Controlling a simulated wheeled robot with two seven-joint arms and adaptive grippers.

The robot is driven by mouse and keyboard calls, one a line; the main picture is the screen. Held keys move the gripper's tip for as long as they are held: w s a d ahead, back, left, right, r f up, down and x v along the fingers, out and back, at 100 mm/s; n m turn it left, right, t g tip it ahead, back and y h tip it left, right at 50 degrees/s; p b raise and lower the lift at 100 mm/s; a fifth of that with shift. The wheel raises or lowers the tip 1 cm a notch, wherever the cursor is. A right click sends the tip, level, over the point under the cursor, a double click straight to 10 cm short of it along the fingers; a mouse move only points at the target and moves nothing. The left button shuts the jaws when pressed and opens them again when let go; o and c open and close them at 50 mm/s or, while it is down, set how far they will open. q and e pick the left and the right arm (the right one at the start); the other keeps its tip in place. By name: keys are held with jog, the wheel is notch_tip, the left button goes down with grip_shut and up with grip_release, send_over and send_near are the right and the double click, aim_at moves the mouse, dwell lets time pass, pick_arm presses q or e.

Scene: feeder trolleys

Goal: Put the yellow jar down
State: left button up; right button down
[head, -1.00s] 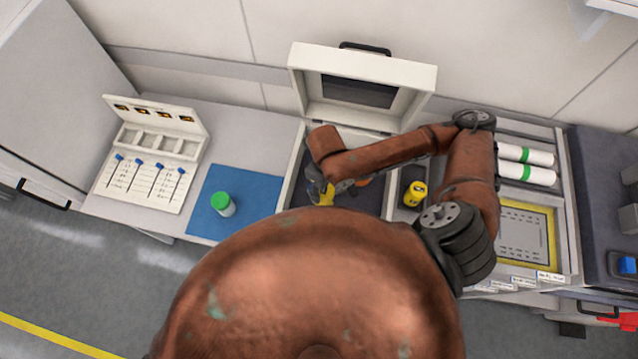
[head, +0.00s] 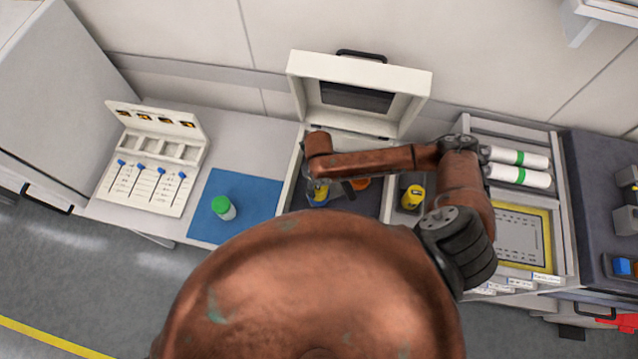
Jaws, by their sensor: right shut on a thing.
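My right arm reaches from the right over the open white case (head: 288,200). Its gripper (head: 318,192) points down inside the left part of the case and is shut on a yellow jar (head: 319,197), mostly hidden by the fingers and wrist. I cannot tell whether the jar touches the case floor. Another yellow container (head: 413,196) with a dark mark stands in a narrow bay right of the case. My left gripper is not in view.
An orange thing (head: 360,183) lies in the case near my gripper. A green-lidded jar (head: 222,207) stands on a blue mat (head: 255,192) at left. A white compartment box (head: 150,185) stands farther left. White rolls with green bands (head: 518,166) lie at right.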

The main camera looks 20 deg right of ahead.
jog(key=c, duration=1)
grip_release()
notch_tip(320, 180, up, 12)
jog(key=b, duration=0.1)
